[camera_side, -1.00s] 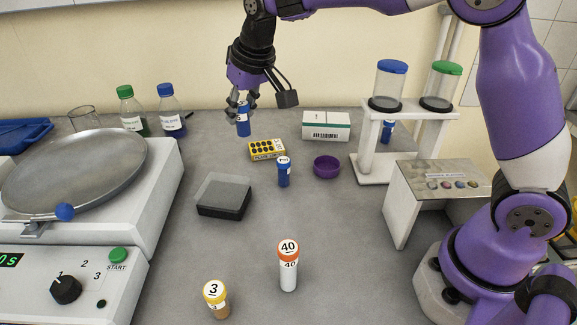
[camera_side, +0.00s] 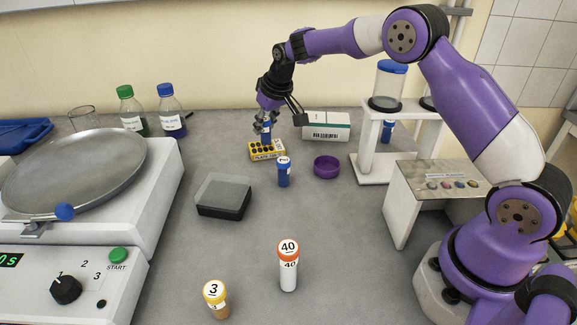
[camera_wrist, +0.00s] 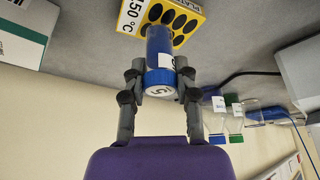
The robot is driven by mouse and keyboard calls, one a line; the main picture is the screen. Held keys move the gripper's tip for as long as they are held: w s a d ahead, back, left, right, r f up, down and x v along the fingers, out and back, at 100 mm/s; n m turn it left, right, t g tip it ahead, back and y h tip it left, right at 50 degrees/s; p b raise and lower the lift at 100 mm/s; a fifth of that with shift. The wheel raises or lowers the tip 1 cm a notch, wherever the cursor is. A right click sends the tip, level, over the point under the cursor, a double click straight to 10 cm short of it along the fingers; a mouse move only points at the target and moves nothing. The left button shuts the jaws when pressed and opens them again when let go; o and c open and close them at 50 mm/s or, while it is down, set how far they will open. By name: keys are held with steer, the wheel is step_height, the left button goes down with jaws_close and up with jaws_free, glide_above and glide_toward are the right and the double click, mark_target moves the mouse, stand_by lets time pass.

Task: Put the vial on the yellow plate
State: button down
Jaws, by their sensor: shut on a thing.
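My gripper (camera_side: 264,128) is shut on a blue vial (camera_wrist: 160,55) with a blue cap and a white label. In the wrist view the cap is between the fingers and the body points toward the yellow plate (camera_wrist: 128,16). The yellow plate has black round wells and also shows in the side view (camera_side: 267,151). In the side view the held vial is directly over the plate, mostly hidden by the fingers; I cannot tell whether it touches the plate.
Another blue vial (camera_side: 284,172) stands just in front of the plate, beside a purple dish (camera_side: 327,167). A white-green box (camera_side: 326,126) is behind right. A dark box (camera_side: 223,196) is front left. Orange-capped (camera_side: 288,265) and yellow-capped (camera_side: 216,299) vials stand nearer.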

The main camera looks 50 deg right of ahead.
steer(key=shift+f, duration=0.4)
steer(key=shift+f, duration=0.15)
steer(key=c, duration=0.6)
jaws_free()
